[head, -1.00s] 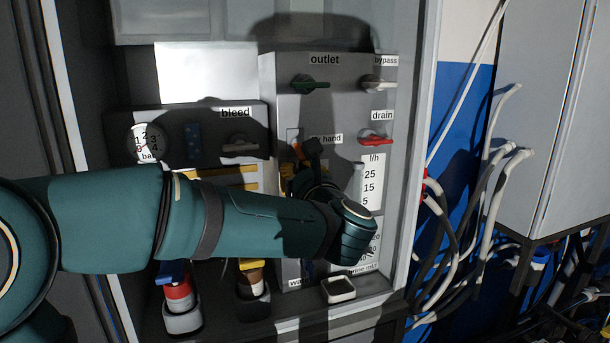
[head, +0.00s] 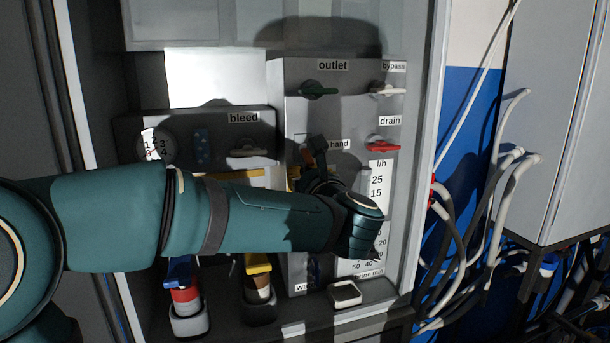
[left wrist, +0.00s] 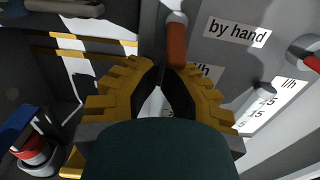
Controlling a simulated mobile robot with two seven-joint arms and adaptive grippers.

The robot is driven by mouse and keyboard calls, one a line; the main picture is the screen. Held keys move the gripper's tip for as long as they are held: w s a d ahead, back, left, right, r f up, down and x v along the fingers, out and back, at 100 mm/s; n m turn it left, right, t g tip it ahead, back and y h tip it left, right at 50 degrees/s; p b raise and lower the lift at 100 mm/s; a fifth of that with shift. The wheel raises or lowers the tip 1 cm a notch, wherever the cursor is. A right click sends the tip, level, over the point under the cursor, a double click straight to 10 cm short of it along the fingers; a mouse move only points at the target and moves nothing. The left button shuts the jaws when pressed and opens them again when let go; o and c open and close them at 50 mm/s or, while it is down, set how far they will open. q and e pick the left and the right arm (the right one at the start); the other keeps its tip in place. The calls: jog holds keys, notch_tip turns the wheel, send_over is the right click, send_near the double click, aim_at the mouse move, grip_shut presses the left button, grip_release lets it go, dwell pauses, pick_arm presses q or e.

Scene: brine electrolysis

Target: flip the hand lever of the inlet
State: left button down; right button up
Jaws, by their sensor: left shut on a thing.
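The hand lever (left wrist: 176,45) is a short orange-brown handle on a round pivot, beside the "by hand" label (left wrist: 237,33) in the left wrist view. It points down from its pivot, its lower end between my yellow fingertips. My left gripper (left wrist: 168,76) is shut on the lever's lower end. In the head view my left wrist and arm hide most of the gripper and the lever, and part of the "by hand" label (head: 339,145). My right gripper is in neither view.
Around the lever are the green outlet handle (head: 319,88), the pale bypass handle (head: 387,89), the red drain handle (head: 384,146) and the bleed handle (head: 250,152). A flow scale (head: 378,180) is to the right. Two holders with coloured items stand below my arm.

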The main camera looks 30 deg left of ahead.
pick_arm(q)
jog(key=shift+r, duration=0.15)
jog(key=shift+s+d+r+g+h+b, duration=0.15)
jog(key=shift+s+d+r+g+h, duration=0.15)
jog(key=shift+r+h, duration=0.25)
jog(key=shift+s+d+r+g+h+b, duration=0.15)
jog(key=shift+d+r+g+h, duration=0.15)
jog(key=shift+r+h, duration=0.2)
jog(key=shift+s+r+g+h, duration=0.1)
jog(key=shift+r+g+h, duration=0.2)
jog(key=shift+g, duration=0.2)
